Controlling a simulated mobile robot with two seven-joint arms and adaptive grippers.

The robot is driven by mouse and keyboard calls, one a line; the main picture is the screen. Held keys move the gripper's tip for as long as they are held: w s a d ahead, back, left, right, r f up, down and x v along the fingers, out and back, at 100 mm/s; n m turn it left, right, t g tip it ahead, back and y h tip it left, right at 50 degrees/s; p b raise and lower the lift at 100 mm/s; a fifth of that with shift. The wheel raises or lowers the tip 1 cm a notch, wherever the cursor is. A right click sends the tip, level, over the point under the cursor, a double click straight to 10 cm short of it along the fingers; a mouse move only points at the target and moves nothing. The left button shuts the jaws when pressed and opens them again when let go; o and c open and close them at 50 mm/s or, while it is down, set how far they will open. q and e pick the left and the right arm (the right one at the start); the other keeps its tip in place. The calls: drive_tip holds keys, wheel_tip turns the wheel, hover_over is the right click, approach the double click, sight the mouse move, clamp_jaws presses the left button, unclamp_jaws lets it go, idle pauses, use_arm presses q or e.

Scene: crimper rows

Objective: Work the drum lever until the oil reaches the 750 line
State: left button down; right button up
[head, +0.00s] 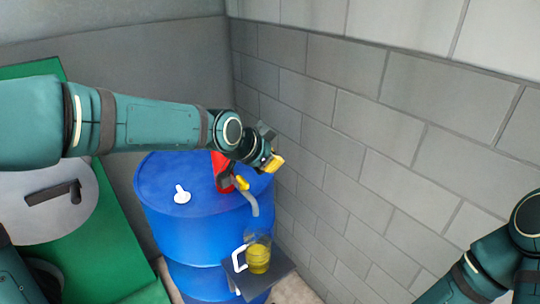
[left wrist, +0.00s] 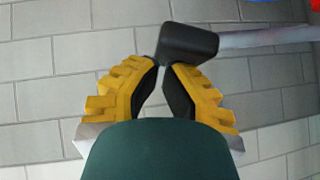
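A blue drum (head: 165,215) stands in the corner with a red pump (head: 222,165) on top. A grey spout (head: 252,206) with a yellow collar curves down over a clear jug (head: 258,240) with a white handle. Yellow oil (head: 258,260) fills part of the jug; its marks are too small to read. My left gripper (head: 276,162) is above the drum's right side. In the left wrist view, its fingers (left wrist: 164,66) are nearly together at the lever's black grip (left wrist: 188,42), seemingly touching it, not around it. The lever's grey rod (left wrist: 265,37) runs right. My right gripper is out of view.
The jug stands on a small dark stand (head: 278,276) in front of the drum. A white cap (head: 182,195) sits on the drum top. A grey block wall (head: 350,130) is close on the right. A green surface (head: 118,245) stands at the left.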

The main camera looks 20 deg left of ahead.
use_arm(q)
drive_tip(key=f, duration=0.1)
drive_tip(key=f+b, duration=0.1)
drive_tip(key=f, duration=0.1)
drive_tip(key=f+b, duration=0.1)
drive_tip(key=shift+s+d+f, duration=0.15)
drive_tip(key=shift+s+f, duration=0.1)
drive_tip(key=shift+f, duration=0.1)
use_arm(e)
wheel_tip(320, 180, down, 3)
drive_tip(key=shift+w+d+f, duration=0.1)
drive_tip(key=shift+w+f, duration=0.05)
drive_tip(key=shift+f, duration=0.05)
use_arm(q)
drive_tip(key=s+r+p, duration=0.3)
drive_tip(key=s+r, duration=0.5)
drive_tip(key=r, duration=0.3)
drive_tip(key=shift+a+r, duration=0.2)
drive_tip(key=shift+a, duration=0.1)
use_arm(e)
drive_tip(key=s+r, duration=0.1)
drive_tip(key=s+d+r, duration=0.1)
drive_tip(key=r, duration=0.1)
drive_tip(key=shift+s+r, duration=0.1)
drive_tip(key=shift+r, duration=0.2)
